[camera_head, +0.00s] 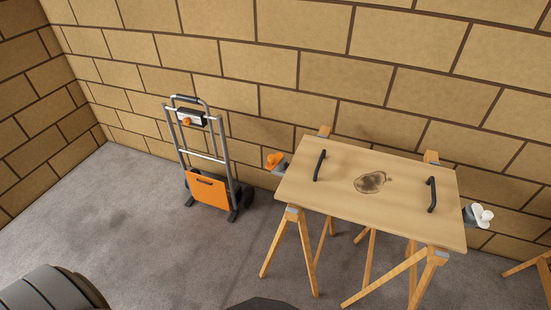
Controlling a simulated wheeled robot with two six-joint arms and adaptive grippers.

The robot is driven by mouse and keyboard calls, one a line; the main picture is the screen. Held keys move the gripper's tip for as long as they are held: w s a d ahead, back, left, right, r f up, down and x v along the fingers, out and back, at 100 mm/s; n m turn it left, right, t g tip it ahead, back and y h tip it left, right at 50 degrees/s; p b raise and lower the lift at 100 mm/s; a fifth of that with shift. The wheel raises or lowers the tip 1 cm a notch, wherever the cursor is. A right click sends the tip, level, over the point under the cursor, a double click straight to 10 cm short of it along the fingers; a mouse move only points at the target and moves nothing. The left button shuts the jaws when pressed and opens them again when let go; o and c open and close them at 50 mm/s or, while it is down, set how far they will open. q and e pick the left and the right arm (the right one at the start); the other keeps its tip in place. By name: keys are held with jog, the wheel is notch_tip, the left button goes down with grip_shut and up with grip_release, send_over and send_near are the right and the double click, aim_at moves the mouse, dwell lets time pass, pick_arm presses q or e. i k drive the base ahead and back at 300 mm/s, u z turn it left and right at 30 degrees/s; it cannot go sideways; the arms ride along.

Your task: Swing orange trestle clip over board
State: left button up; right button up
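The orange clip (274,159) sits on a grey bracket at the left end of the board (330,195), just outside its edge. It appears swung outward, not lying over the board. The board is pale wood with two black handles and a dark stain, and rests on wooden trestles (287,240). A white clip (482,215) on a grey bracket stands outside the board's right end. Neither of my grippers shows in the head view.
A grey hand truck (209,155) with an orange plate stands against the block wall, left of the board. Another wooden trestle (538,270) is partly cut off at the right edge. Grey floor (130,215) is open at the left and in front of the hand truck.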

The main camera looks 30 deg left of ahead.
aim_at(274, 160)
jog(key=k, duration=0.5)
jog(key=u, duration=0.9)
jog(key=i, duration=0.75)
jog(key=z, duration=1.4)
